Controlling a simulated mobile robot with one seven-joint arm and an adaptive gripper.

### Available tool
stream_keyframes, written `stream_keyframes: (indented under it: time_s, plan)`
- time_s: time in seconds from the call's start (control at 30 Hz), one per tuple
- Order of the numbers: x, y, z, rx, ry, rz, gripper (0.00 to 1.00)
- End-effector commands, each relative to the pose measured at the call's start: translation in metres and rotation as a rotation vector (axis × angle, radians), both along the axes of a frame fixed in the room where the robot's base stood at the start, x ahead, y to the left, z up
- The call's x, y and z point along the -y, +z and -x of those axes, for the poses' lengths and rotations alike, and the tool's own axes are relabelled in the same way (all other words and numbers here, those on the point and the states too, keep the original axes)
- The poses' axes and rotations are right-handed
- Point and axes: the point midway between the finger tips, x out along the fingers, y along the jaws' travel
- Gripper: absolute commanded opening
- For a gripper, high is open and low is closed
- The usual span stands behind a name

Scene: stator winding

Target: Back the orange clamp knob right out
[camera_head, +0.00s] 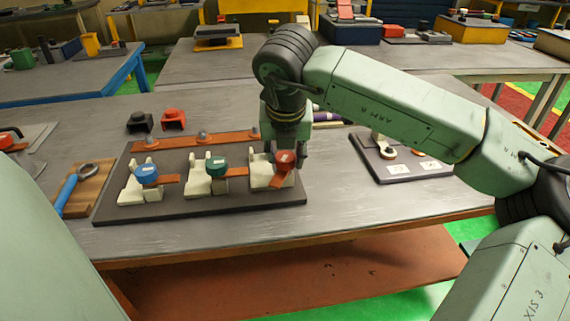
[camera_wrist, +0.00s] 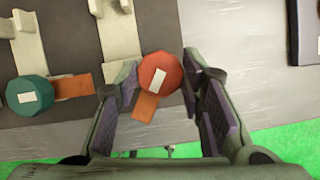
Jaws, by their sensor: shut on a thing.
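The orange-red clamp knob (camera_head: 285,159), with a white label on top, sits at the right clamp of the dark board (camera_head: 200,209). An orange arm (camera_wrist: 146,105) sticks out under it. In the wrist view the knob (camera_wrist: 160,73) lies between the fingertips of my gripper (camera_wrist: 159,78). My gripper (camera_head: 287,147) reaches down over the clamp from above and is shut on the knob. The pale clamp block (camera_head: 262,179) is beside it. The knob's stem and thread are hidden.
A blue knob (camera_head: 147,173) and a green knob (camera_head: 216,167) stand on similar clamps to the left. An orange-red bar (camera_head: 180,143) with grey posts runs behind. A second dark board (camera_head: 385,171) lies right; bare table lies between the boards.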

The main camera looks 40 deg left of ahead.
Motion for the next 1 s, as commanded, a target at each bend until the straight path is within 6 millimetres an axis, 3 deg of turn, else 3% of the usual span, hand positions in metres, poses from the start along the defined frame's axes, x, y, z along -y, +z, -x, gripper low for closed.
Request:
stream_keyframes:
  time_s: [0.03, 1.0]
  plan:
    - [0.0008, -0.0060, -0.0015, 0.001, 0.038, -0.002, 0.08]
    - [0.0017, -0.0001, -0.0054, -0.005, 0.962, -0.001, 0.08]
